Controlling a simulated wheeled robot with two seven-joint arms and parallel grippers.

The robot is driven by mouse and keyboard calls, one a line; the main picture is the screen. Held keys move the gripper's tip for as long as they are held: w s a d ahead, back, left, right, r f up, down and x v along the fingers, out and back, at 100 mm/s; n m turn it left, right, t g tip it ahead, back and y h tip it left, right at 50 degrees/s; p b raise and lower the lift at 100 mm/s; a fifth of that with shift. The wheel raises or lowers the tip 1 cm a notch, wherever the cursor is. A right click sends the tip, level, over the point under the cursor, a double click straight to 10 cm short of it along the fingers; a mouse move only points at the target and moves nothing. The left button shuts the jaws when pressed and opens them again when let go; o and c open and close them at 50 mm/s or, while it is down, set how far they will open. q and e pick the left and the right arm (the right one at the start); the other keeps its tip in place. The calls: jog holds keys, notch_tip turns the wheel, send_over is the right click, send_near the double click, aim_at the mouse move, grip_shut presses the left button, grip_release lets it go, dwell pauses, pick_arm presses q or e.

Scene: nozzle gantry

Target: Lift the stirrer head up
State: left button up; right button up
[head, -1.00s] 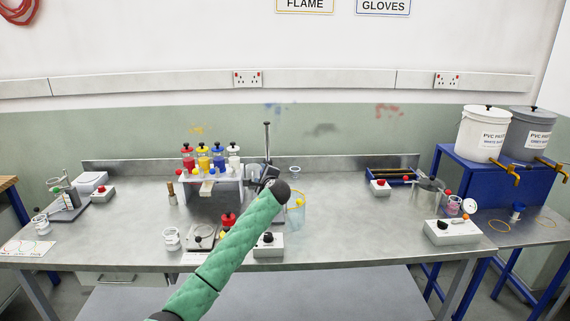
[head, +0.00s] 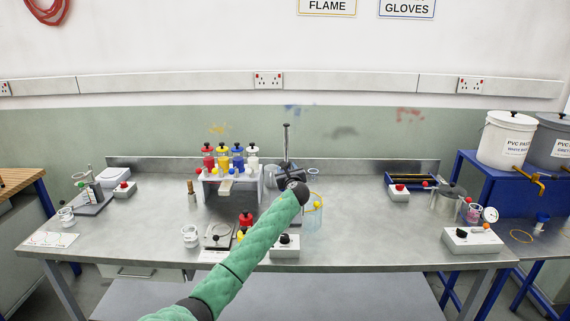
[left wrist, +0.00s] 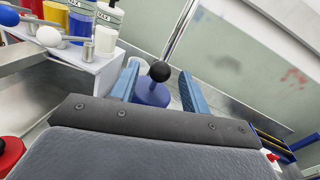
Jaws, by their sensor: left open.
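The stirrer stand's upright rod (head: 287,140) rises behind my left wrist in the head view. The dark stirrer head (head: 283,173) is partly hidden there by my wrist. In the left wrist view a black ball knob (left wrist: 160,71) on a blue body (left wrist: 152,95), seemingly the stirrer head, shows between my fingers. My left gripper (left wrist: 160,82) is open, with one blue finger on each side of the knob. I cannot tell whether either finger touches it. My green-sleeved left arm hides the gripper in the head view. My right gripper is not in view.
A clear bluish beaker (head: 314,218) stands just right of my wrist. A white rack (head: 209,188) with coloured bottles stands to the left. A control box (head: 284,252) sits below the arm.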

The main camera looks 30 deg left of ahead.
pick_arm(q)
jog(key=shift+p+x, duration=0.55)
jog(key=shift+x, duration=1.8)
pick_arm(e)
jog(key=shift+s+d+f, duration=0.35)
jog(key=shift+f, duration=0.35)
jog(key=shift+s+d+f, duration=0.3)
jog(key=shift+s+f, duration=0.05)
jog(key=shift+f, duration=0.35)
pick_arm(q)
jog(key=shift+c, duration=0.5)
grip_shut()
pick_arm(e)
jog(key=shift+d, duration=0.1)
